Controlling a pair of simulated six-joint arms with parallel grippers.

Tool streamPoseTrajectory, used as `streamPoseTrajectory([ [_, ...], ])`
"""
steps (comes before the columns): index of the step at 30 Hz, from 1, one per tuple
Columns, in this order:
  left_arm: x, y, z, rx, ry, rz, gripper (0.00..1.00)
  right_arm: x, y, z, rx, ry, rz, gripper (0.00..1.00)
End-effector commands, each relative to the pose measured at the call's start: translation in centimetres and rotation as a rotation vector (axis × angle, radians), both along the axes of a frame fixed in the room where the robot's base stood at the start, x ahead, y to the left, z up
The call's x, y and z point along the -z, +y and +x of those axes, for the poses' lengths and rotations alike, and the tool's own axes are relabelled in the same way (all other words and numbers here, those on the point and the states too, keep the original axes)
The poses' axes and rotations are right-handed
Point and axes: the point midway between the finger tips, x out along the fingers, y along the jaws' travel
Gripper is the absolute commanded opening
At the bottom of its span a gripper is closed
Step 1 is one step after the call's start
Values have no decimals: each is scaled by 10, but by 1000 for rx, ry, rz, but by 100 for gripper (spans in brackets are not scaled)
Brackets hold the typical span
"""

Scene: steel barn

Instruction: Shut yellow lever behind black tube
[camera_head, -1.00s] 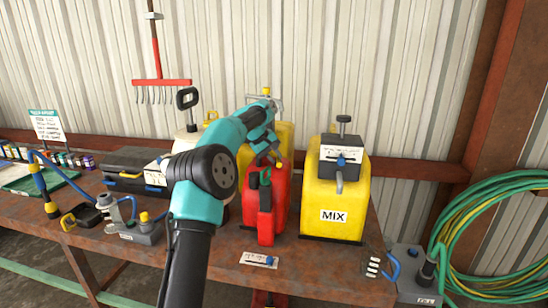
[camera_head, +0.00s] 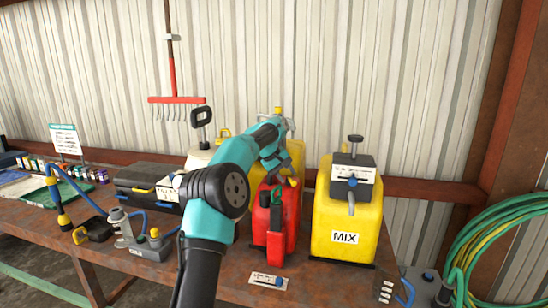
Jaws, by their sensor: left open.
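My left gripper (camera_head: 288,178) is at the end of a teal and black arm that rises from the bottom middle. It is small and partly hidden by its own wrist, just above the red can (camera_head: 290,215) and in front of a yellow container (camera_head: 293,155). It is open, and I see nothing held in it. A small yellow part (camera_head: 222,133) shows behind the arm beside a black handle (camera_head: 201,116). I cannot tell whether it is the yellow lever, or which part is the black tube. My right gripper is not in view.
A yellow MIX tank (camera_head: 345,215) stands right of the red can. A black case (camera_head: 145,178), a grey fitting (camera_head: 152,248) and a yellow-handled black part (camera_head: 92,232) are at left. A green hose coil (camera_head: 470,235) hangs at right. The rusty table (camera_head: 205,270) has bare front space.

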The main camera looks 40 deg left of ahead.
Motion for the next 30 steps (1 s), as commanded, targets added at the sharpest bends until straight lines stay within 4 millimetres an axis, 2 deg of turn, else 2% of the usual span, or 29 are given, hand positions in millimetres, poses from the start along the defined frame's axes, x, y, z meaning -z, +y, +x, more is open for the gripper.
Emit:
streamPoseTrajectory([
  [5,-19,9,-10,-1,-2,1,42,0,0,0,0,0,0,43],
  [18,-90,37,-45,0,-3,0,42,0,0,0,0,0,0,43],
  [24,-117,48,-59,1,-3,0,42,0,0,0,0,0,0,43],
  [30,-131,54,-65,2,-1,0,42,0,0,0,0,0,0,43],
])
